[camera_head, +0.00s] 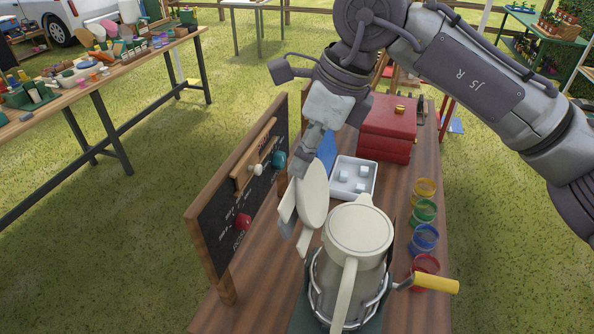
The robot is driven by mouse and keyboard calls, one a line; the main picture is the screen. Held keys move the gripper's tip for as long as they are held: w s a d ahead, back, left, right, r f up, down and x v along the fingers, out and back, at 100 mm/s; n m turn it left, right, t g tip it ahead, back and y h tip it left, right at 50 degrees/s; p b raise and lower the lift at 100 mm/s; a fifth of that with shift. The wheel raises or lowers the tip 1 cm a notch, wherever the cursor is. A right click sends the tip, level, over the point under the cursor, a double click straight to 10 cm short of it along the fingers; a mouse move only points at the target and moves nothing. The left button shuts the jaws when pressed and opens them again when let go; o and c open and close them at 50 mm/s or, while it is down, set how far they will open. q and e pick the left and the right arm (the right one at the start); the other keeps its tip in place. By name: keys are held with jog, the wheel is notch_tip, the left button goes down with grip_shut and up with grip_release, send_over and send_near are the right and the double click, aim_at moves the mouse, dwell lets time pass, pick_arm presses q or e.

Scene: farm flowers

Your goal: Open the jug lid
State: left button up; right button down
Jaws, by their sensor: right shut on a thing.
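The cream jug (375,253) stands upright in a metal-and-glass holder (320,283) at the near end of the wooden table. Its handle (346,292) faces me and its spout points away. Its round top shows a pale inner circle; I cannot tell how deep it is. The round cream lid (315,194) is tilted nearly upright, left of the jug's top, with a narrow tab hanging below it. My right gripper (298,182) is shut on the lid at its left side; the fingers are partly hidden behind it. My left gripper is out of view.
A chalkboard (222,222) with knobs stands close on the left. A white tray (369,164) with pale cubes and a red box (387,125) lie beyond. Coloured jars (424,237) line the right edge. A yellow handle (436,284) juts out at right.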

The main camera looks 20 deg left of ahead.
jog(key=shift+d, duration=0.15)
jog(key=c, duration=0.6)
grip_release()
jog(key=shift+c, duration=0.2)
jog(key=v, duration=1.2)
jog(key=shift+d, duration=0.1)
